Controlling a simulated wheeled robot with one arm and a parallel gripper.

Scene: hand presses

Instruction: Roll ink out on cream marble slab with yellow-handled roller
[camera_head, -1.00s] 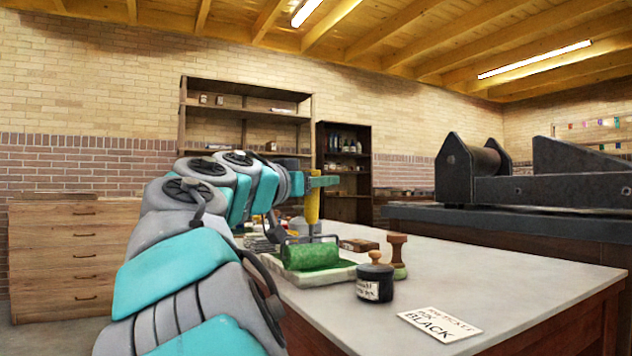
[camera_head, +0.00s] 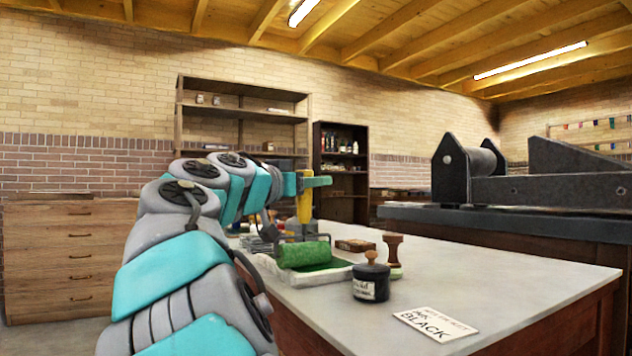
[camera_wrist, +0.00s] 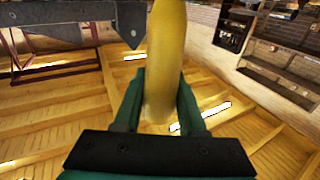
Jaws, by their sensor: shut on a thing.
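My gripper (camera_head: 314,182) is shut on the yellow handle (camera_head: 305,208) of the roller, which stands upright above the drum. In the wrist view the yellow handle (camera_wrist: 165,60) fills the space between the two green fingers (camera_wrist: 161,105). The roller's drum (camera_head: 304,253) is coated green and lies level over the cream marble slab (camera_head: 325,281). Green ink shows on the slab in front of the drum. I cannot tell exactly whether the drum touches the slab.
A dark ink jar (camera_head: 370,283) stands right of the slab. A card reading BLACK (camera_head: 436,324) lies on the table (camera_head: 490,280). The table's right part is clear. A dark press (camera_head: 540,188) stands behind.

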